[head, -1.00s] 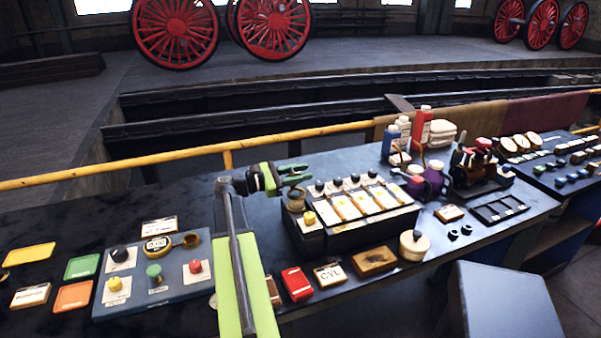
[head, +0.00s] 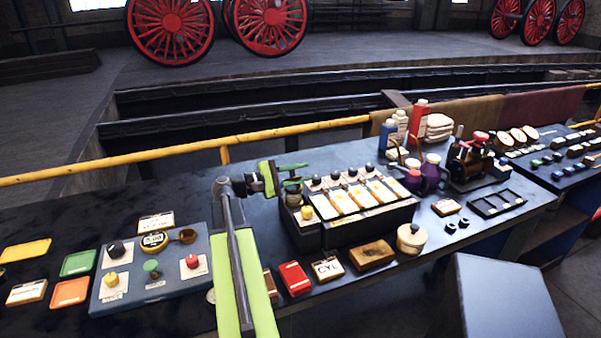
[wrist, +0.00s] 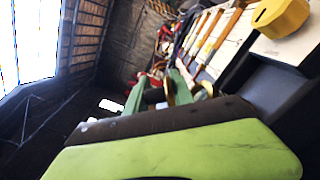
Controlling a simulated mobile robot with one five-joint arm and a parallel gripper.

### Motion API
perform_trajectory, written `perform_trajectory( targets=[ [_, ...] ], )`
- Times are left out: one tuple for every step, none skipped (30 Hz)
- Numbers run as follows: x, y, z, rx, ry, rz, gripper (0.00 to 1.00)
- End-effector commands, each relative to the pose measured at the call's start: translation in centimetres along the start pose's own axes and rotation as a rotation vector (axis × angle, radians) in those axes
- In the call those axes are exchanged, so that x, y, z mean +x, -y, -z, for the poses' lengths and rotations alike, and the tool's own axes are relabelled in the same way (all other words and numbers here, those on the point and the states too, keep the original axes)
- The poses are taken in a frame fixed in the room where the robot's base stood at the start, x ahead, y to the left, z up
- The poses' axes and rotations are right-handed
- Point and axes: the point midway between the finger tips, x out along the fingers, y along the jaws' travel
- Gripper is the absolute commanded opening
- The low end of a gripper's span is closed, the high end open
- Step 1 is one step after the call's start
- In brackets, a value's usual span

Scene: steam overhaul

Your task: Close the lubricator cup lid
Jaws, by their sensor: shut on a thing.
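The small lubricator cup (head: 293,199) stands at the left end of the dark box on the bench, partly hidden behind my gripper. My gripper (head: 293,175) is right at the top of the cup, with its green fingers pointing right. In the wrist view the fingers (wrist: 165,88) are shut on a small part, with a dark knob and a brass-coloured edge (wrist: 171,92) between them. This appears to be the cup lid, seen edge-on; its exact angle cannot be told.
The dark box (head: 368,232) carries a row of white-and-orange cards, black knobs and a yellow knob (head: 307,212). A blue-grey panel (head: 135,288) with coloured knobs lies left of my arm. A red block (head: 294,278) and CYL block (head: 327,268) lie in front.

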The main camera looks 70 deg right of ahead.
Motion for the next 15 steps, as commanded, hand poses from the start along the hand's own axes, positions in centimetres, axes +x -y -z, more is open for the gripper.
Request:
perform_trajectory(
  targets=[
    [-0.03, 0.19, 0.03, 0.013, -0.002, 0.002, 0.00],
    [-0.03, 0.22, 0.02, 0.021, -0.002, 0.002, 0.00],
    [-0.03, 0.25, 0.01, 0.032, -0.002, 0.002, 0.00],
    [-0.03, 0.26, 0.00, 0.038, -0.002, 0.002, 0.00],
    [-0.03, 0.28, -0.01, 0.043, -0.002, 0.002, 0.00],
    [-0.02, 0.29, -0.02, 0.049, -0.002, 0.002, 0.00],
    [-0.03, 0.30, -0.02, 0.053, -0.002, 0.002, 0.00],
    [-0.03, 0.30, -0.02, 0.056, -0.002, 0.002, 0.00],
    [-0.02, 0.31, -0.03, 0.059, -0.002, 0.002, 0.00],
    [-0.02, 0.31, -0.03, 0.061, -0.002, 0.002, 0.00],
    [-0.02, 0.31, -0.03, 0.062, -0.002, 0.002, 0.00],
    [-0.02, 0.30, -0.03, 0.063, -0.002, 0.002, 0.00],
    [-0.02, 0.30, -0.03, 0.063, -0.002, 0.002, 0.00],
    [-0.02, 0.29, -0.03, 0.063, -0.002, 0.002, 0.00],
    [-0.02, 0.29, -0.03, 0.063, -0.002, 0.001, 0.00]
  ],
)
